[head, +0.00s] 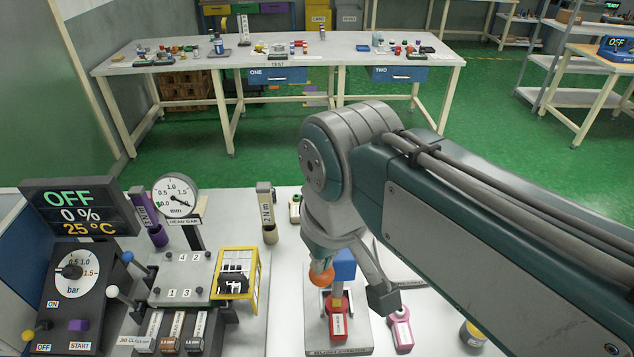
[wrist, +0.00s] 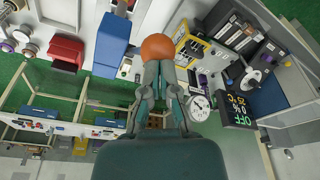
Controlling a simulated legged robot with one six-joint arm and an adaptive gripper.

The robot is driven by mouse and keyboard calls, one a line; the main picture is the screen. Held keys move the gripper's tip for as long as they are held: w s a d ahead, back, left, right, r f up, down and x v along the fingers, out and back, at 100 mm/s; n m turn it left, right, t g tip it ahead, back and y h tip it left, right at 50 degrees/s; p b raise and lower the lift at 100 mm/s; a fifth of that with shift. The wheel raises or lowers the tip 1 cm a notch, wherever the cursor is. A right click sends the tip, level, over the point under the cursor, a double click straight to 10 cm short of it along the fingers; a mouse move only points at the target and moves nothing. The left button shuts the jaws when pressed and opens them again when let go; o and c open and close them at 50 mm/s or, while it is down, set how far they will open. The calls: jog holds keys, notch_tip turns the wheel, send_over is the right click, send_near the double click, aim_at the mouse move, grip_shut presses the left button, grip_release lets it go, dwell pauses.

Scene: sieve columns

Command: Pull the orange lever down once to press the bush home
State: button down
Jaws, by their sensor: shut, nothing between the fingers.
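The orange ball knob of the lever (head: 321,277) is in front of the blue head of the press (head: 344,264). The press stands on a grey base plate (head: 317,335) with a red block (head: 338,322) at its foot. My gripper (head: 321,262) is shut and empty, with its fingertips right at the knob from above. In the wrist view the fingertips (wrist: 158,66) meet the edge of the orange knob (wrist: 158,47); I cannot tell whether they touch it. The blue press head (wrist: 110,38) also shows there. The bush cannot be made out; my arm hides part of the press.
A yellow-framed rack (head: 238,273), a grey numbered fixture (head: 180,275), a dial gauge (head: 175,196) and a control box (head: 75,300) stand to the left. White bench surface is clear between rack and press.

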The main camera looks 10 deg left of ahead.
jog(key=shift+w+a+r, duration=1.1)
jog(key=shift+w+r, duration=1.9)
jog(key=shift+w, duration=1.4)
notch_tip(320, 180, up, 9)
jog(key=s+d+f+m+t, duration=0.2)
jog(key=s+d+f+m, duration=0.2)
jog(key=d+f, duration=0.6)
jog(key=s+d+f+m+t+h, duration=0.1)
jog(key=s+d+f+m, duration=0.3)
jog(key=d+f, duration=0.7)
jog(key=shift+s+d+m+t+h, duration=0.3)
jog(key=shift+s+d+m+t, duration=0.15)
jog(key=shift+s+d, duration=0.3)
